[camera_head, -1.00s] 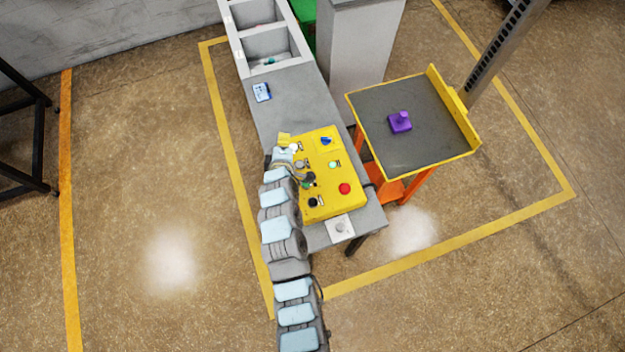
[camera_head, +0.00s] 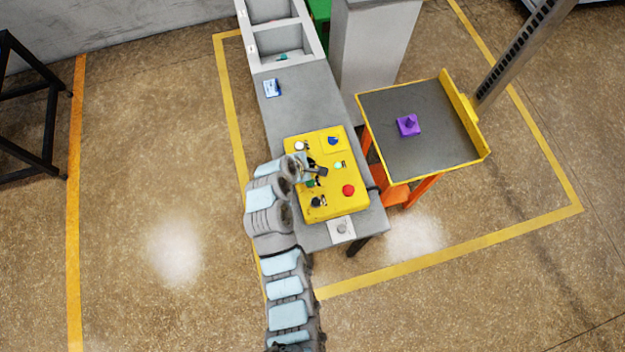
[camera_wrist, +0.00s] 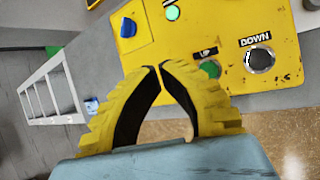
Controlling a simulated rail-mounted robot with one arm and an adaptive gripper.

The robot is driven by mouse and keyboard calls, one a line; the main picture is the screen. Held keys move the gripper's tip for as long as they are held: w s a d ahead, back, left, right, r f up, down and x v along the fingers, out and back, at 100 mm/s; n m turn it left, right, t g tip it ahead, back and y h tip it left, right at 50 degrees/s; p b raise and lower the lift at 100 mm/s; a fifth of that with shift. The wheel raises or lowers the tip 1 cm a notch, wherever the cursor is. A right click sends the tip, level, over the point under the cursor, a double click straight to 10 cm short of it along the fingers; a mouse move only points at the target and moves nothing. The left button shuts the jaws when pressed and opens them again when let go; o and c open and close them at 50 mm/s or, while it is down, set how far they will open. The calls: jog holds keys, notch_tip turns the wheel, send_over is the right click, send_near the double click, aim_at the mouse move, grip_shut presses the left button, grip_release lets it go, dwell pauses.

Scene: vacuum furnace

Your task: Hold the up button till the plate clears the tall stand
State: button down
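The yellow control box (camera_head: 330,205) lies on the grey table. In the wrist view, its green UP button (camera_wrist: 210,69) is just right of my gripper (camera_wrist: 160,68), partly behind the right finger. The black-centred DOWN button (camera_wrist: 260,58) is further right. My gripper's yellow fingers have their tips together, with nothing between them. In the head view, my gripper (camera_head: 321,172) is over the box near the green button; contact cannot be told. The dark plate (camera_head: 440,145) with a yellow rim carries a purple piece (camera_head: 408,125). An orange stand (camera_head: 392,197) shows beneath the plate.
The box also bears a red button (camera_head: 348,190) and a blue knob (camera_head: 333,140). A white divided bin (camera_head: 257,62) and a small blue-white item (camera_head: 272,88) are at the table's far end. A grey cabinet (camera_head: 372,50) stands behind. The floor at left is open.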

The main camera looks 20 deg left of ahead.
jog(key=shift+f, duration=0.15)
jog(key=b, duration=0.5)
send_over(310, 182)
jog(key=w, duration=0.1)
jog(key=f, duration=0.5)
jog(key=shift+w+f, duration=0.2)
jog(key=shift+f, duration=1.55)
jog(key=shift+f, duration=0.15)
jog(key=shift+f, duration=0.3)
